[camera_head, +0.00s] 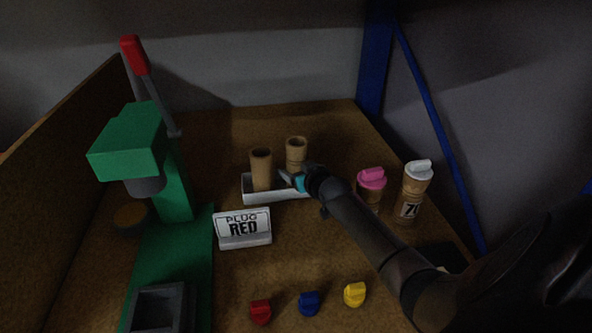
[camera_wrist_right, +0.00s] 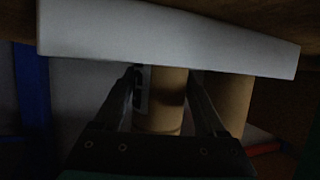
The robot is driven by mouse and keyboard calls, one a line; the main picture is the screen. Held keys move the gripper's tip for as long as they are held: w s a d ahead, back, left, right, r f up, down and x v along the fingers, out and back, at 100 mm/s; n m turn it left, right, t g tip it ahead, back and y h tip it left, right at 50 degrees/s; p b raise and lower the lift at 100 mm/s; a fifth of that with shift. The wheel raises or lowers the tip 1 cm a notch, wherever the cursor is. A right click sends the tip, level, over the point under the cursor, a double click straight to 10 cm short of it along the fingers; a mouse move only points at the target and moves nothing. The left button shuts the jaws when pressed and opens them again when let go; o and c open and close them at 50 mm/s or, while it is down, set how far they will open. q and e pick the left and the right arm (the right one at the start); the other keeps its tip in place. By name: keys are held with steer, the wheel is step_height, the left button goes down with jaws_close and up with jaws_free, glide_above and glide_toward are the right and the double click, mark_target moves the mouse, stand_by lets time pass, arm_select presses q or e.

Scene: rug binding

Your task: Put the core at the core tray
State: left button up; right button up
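The white core tray (camera_head: 257,198) stands mid-bench. One brown core (camera_head: 261,172) stands upright in its left part. A second upright core (camera_head: 296,150) is at its right part; its top sits higher in the picture. My right gripper (camera_head: 291,178) reaches in from the right, over the tray's right side. In the right wrist view its fingers (camera_wrist_right: 163,85) lie along both sides of that core (camera_wrist_right: 165,105) and seem shut on it. The tray wall (camera_wrist_right: 170,35) hides its lower end, so I cannot tell whether it rests on the tray. My left gripper is out of view.
A green press (camera_head: 130,150) with a red-tipped lever stands left. A "PLUG RED" sign (camera_head: 243,229) is before the tray. Red (camera_head: 260,311), blue (camera_head: 309,303) and yellow (camera_head: 354,294) plugs lie in front.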

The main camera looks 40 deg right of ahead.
steer(key=o, duration=0.3)
steer(key=shift+r, duration=0.25)
steer(key=p+v, duration=0.3)
steer(key=v, duration=0.3)
steer(key=shift+s+a+r, duration=0.2)
steer(key=shift+s+r, duration=0.05)
steer(key=shift+s, duration=0.4)
